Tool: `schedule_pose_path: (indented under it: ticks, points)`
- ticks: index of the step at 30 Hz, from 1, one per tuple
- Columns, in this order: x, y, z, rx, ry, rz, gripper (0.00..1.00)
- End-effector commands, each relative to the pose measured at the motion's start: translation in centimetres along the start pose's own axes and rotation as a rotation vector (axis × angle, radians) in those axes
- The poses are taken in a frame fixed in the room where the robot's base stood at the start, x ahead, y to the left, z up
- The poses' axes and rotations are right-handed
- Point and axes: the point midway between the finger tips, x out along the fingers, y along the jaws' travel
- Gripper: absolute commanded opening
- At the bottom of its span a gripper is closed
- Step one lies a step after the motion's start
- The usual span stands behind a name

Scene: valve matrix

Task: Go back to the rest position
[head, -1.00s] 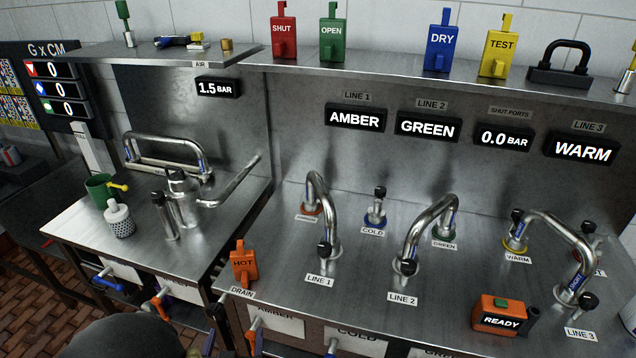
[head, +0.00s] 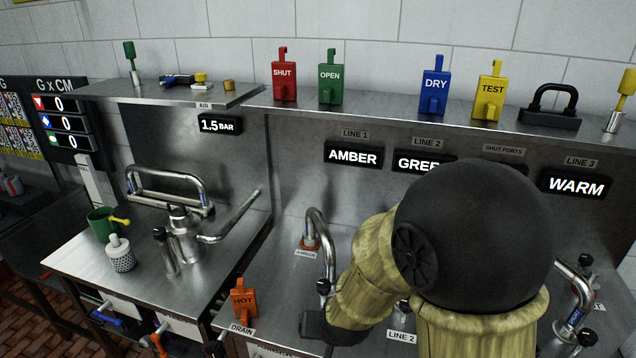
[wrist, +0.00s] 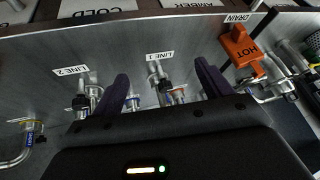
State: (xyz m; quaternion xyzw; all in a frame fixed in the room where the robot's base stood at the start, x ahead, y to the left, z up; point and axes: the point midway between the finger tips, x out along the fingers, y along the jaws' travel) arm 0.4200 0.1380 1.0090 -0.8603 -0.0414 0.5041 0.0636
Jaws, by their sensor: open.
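My gripper (wrist: 162,90) shows in the wrist view with its two dark purple fingers spread apart and nothing between them. It is above the steel counter (wrist: 205,55), on the side of the LINE 1 label (wrist: 160,57) and the LINE 2 label (wrist: 71,71). In the head view my arm and its large dark joint cover the middle and right of the counter, and the fingers are hidden. The Line 1 pipe (head: 322,240) stands just left of my arm.
Red SHUT (head: 284,80), green OPEN (head: 330,82), blue DRY (head: 434,92) and yellow TEST (head: 489,95) blocks stand on the shelf. A green mug (head: 103,222) is at left.

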Motion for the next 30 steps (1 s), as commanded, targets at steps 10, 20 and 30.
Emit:
schedule_pose_path:
  ticks: [10, 20, 30]
  points:
    - [-8.2, 10.9, 1.8, -0.036, -0.221, 0.111, 0.78]
    - [-9.8, 12.9, 3.0, -0.051, -0.282, 0.145, 0.78]
    - [-9.8, 12.9, 3.0, -0.050, -0.281, 0.145, 0.78]
